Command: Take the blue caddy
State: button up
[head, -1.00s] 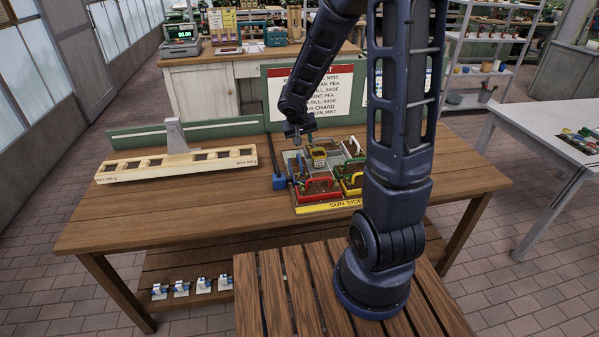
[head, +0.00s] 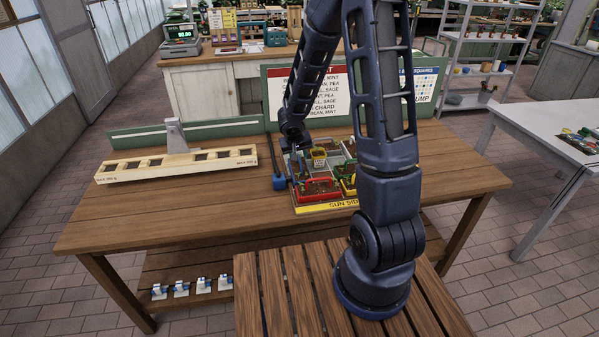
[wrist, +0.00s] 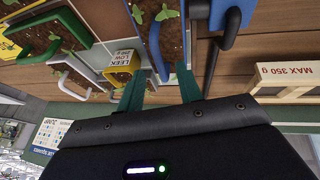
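The blue caddy (wrist: 153,40) shows at the top middle of the wrist view, with a blue wall, dark soil and green seedlings. My gripper (wrist: 159,72) points at its near end; its two teal fingers are apart, with nothing clearly held between them. The fingertips are close to the caddy's end; I cannot tell whether they touch it. In the head view my gripper (head: 296,155) is over the left side of the tray and partly hides the caddy there.
A dark rod with a blue block (head: 279,182) lies just left. The table's front left is clear.

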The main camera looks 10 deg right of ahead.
aim_at(300, 160)
jog(key=shift+x, duration=2.45)
jog(key=shift+s, duration=0.15)
jog(key=shift+c, duration=0.5)
grip_shut()
